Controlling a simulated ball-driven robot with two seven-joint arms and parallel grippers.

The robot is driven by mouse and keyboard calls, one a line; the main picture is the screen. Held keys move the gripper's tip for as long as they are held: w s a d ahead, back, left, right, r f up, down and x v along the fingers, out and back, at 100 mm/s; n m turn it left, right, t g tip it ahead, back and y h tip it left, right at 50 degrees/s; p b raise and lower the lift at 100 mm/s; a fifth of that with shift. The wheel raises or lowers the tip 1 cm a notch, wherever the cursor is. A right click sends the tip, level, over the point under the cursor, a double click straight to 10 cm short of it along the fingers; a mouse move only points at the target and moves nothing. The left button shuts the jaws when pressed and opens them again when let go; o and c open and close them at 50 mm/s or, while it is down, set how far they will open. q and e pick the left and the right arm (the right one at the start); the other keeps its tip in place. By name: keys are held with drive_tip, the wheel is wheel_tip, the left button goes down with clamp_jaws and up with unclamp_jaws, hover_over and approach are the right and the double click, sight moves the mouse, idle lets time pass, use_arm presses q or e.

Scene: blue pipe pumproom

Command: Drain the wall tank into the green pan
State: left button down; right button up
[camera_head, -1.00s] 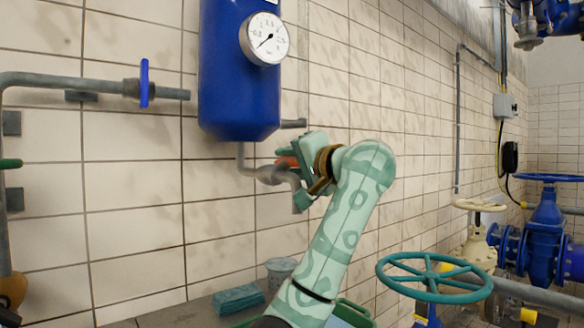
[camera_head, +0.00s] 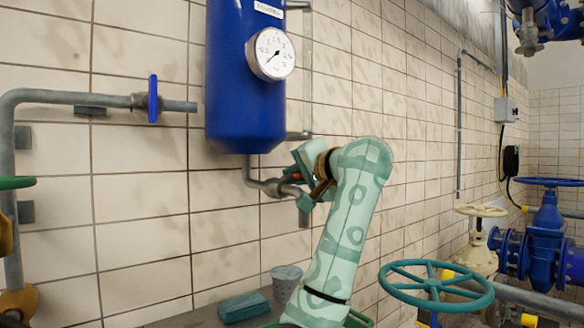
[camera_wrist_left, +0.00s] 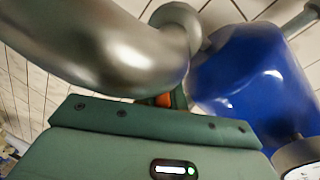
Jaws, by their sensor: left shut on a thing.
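The blue wall tank (camera_head: 245,110) hangs on the tiled wall with a round dial gauge (camera_head: 271,53). A grey drain pipe (camera_head: 262,184) leaves its underside and bends right to a downward outlet (camera_head: 304,219). My left gripper (camera_head: 299,178) is at this tap, shut on its small orange handle (camera_head: 296,177). The jaws hide most of the handle. The wrist view shows a bit of the orange handle (camera_wrist_left: 163,99) between the pipe (camera_wrist_left: 110,50) and my gripper. The green pan (camera_head: 358,320) shows only as a rim at the bottom, behind my arm. My right gripper is out of view.
A grey cup (camera_head: 287,283) and a teal block (camera_head: 242,307) stand on the ledge below the tank. A pipe with a blue lever (camera_head: 152,98) runs at left. A teal handwheel (camera_head: 436,286) and a cream handwheel (camera_head: 481,210) stand at right.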

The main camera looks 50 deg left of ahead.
use_arm(q)
drive_tip(key=shift+s+d+r+h+p, duration=0.1)
drive_tip(key=shift+r+h+p, duration=0.15)
drive_tip(key=shift+h+p, duration=0.25)
drive_tip(key=shift+m+t+h+p, duration=0.4)
drive_tip(key=shift+t+h+p, duration=0.1)
drive_tip(key=shift+h+p, duration=0.25)
drive_tip(key=shift+f+m+t+h+p, duration=0.2)
drive_tip(key=shift+m+t+h+p, duration=0.1)
drive_tip(key=shift+h+p, duration=0.5)
drive_tip(key=shift+f+h+p, duration=0.15)
drive_tip(key=shift+h+p, duration=0.15)
drive_tip(key=shift+h, duration=0.15)
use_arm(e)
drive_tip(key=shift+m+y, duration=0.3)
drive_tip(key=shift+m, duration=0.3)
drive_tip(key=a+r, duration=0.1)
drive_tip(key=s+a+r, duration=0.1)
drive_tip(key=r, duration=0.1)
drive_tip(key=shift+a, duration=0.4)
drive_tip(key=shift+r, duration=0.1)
use_arm(q)
drive_tip(key=shift+f, duration=0.1)
drive_tip(key=c, duration=1.5)
unclamp_jaws()
